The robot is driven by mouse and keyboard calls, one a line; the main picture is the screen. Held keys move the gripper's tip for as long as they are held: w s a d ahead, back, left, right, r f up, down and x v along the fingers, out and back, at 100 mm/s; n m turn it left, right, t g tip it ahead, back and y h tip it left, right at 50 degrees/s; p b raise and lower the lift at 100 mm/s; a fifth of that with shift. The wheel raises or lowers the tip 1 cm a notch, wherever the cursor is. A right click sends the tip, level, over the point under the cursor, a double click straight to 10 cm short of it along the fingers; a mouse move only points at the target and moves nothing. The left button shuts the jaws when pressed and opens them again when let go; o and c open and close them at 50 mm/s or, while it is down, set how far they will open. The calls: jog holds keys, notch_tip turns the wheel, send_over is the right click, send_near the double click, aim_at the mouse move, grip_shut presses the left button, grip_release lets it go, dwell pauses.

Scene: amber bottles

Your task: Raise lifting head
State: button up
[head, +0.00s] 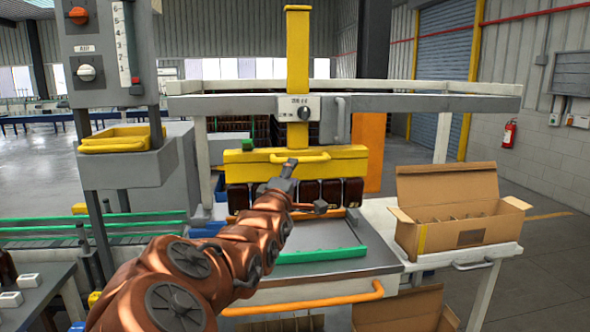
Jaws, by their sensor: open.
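The yellow lifting head (248,164) is a wide block with a yellow bar handle on its front, in the middle of the head view. It hangs below a tall yellow column (298,72) that passes through the grey crossbeam. Several dark amber bottles (330,192) stand in a row directly under the head; whether they are gripped by it cannot be seen. My gripper (305,185) is open, in front of the head and bottles. One finger points up near the handle and the other points right. My arm hides part of the bottle row.
An open cardboard box (455,232) with dividers stands on a white side table at the right. A control panel (100,60) with knobs and a yellow tray (122,139) are at the left. An orange rail (310,300) and a green strip (318,254) edge the front table.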

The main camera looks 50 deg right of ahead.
jog(key=shift+v, duration=1.1)
jog(key=shift+f, duration=0.15)
jog(key=s+a+f+m+g+y, duration=0.25)
jog(key=a+f+y, duration=0.45)
jog(key=a+f, duration=0.4)
jog(key=s+a+f+m+g+y, duration=0.1)
jog(key=s+a+f+y, duration=0.2)
jog(key=a+f+y, duration=0.65)
jog(key=s+a+f+g, duration=0.3)
jog(key=s+a, duration=0.4)
jog(key=s, duration=0.4)
jog(key=s+a+f+m+g, duration=0.1)
jog(key=s+a+f+g, duration=0.2)
jog(key=s, duration=0.8)
jog(key=a+g+y, duration=0.1)
jog(key=a+g, duration=0.1)
jog(key=a, duration=0.2)
jog(key=shift+s+f, duration=0.2)
jog(key=shift+s, duration=0.2)
